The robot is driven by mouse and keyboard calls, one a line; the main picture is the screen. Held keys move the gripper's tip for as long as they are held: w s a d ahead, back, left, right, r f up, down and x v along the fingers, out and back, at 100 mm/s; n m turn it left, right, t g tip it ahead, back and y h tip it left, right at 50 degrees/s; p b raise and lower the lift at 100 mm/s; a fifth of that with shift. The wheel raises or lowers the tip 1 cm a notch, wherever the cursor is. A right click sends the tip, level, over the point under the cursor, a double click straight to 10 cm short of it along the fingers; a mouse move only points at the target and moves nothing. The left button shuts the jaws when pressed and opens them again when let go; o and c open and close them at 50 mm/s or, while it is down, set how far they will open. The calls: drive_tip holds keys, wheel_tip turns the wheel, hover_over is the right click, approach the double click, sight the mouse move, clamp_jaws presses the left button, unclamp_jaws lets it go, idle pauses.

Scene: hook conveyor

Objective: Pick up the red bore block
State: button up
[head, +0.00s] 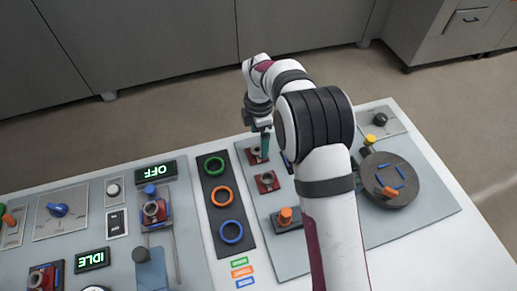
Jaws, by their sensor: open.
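A red bore block (252,158) with a grey ring on top sits at the far left corner of the grey plate, right under my gripper. A second red bore block (267,187) sits just in front of it. My gripper (262,149) points down at the far block and is open. Its fingers partly cover that block, and I cannot tell whether they touch it. Other red bore blocks sit on the left panel, one below the OFF display (153,221) and one at the bottom left (38,280).
A block with an orange peg (287,222) stands in front. A dark strip with green, orange and blue rings (212,200) lies to the left. A dark round turntable (400,170) with blue and orange pieces is to the right. My arm hides the plate's middle.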

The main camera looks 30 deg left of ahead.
sight(257, 149)
drive_tip(key=f, duration=0.6)
drive_tip(key=shift+a+f, duration=0.1)
drive_tip(key=shift+a, duration=0.25)
clamp_jaws()
